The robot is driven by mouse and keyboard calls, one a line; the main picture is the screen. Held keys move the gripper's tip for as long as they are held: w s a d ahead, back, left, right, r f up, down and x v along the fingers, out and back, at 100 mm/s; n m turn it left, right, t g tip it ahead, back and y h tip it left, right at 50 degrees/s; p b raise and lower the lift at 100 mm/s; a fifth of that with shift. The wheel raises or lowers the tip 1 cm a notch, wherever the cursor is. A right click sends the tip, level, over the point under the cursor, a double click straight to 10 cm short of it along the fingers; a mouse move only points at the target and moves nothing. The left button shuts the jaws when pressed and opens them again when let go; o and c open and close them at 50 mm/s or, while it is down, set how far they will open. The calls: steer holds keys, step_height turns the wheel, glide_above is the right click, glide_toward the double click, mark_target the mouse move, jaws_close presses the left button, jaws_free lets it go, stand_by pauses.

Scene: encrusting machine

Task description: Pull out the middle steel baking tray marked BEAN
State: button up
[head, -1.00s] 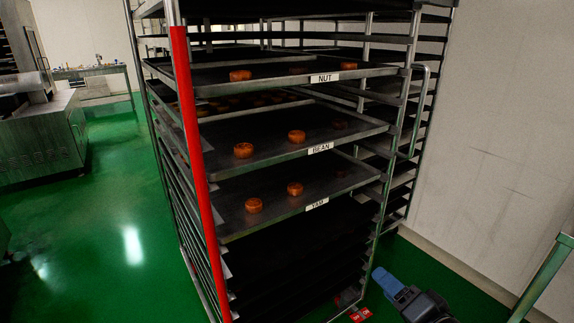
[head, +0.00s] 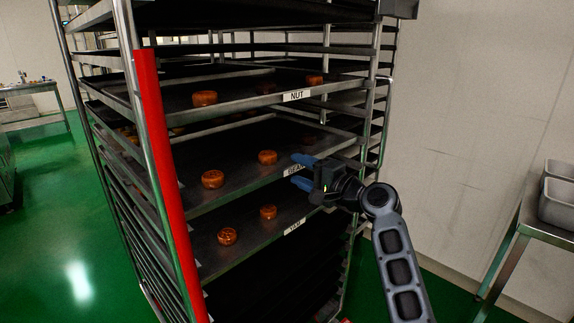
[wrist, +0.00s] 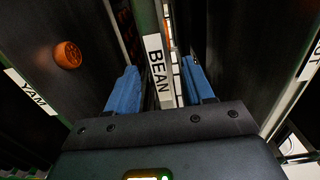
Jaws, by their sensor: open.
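The middle tray marked BEAN (head: 236,186) sits in the rack with round brown pastries on it. Its white label (wrist: 157,68) stands between my fingers in the wrist view. My gripper (head: 301,172) is open at the tray's front edge, with its two blue fingertips at the BEAN label, one above and one below the edge in the head view. In the wrist view (wrist: 158,92) the fingers lie on either side of the edge, with gaps visible; I cannot tell whether either touches. The fingers partly hide the label in the head view.
The NUT tray (head: 246,100) is above and the YAM tray (head: 250,245) below, both holding pastries. The rack's red upright (head: 165,180) is at left. A metal table (head: 535,227) with containers stands at right, beside the wall.

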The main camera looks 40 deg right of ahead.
steer(key=shift+w, duration=2)
steer(key=shift+c, duration=0.3)
jaws_close()
steer(key=shift+f, duration=0.1)
